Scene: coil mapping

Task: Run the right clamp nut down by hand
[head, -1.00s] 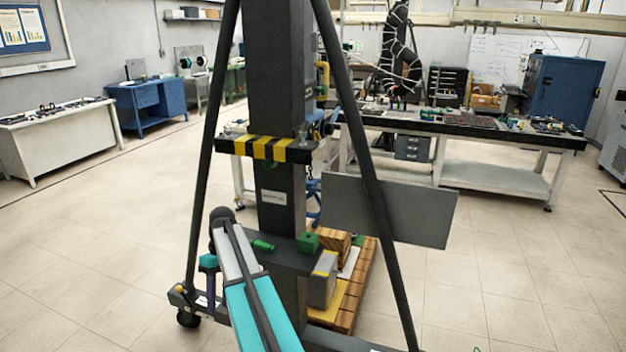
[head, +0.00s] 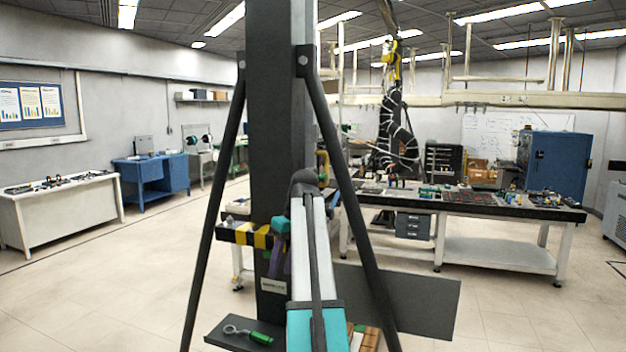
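The yellow-and-black striped clamp bar (head: 248,235) crosses the dark upright column (head: 268,100). A small grey fitting, which may be a clamp nut, shows at the bar's left end (head: 232,222). The bar's right end, with the right clamp nut, is hidden behind my arm. My white and teal arm rises from the bottom middle to a dark joint. Teal and purple parts of my wrist end (head: 276,258) hang in front of the bar, left of the arm. The fingertips cannot be made out, and nothing held is visible.
Two slanted dark legs flank the column. A dark ledge (head: 222,337) below holds a green-handled ring tool (head: 258,337). A grey panel (head: 415,303) stands at the right. A long workbench (head: 480,203) is behind. The floor at left is clear.

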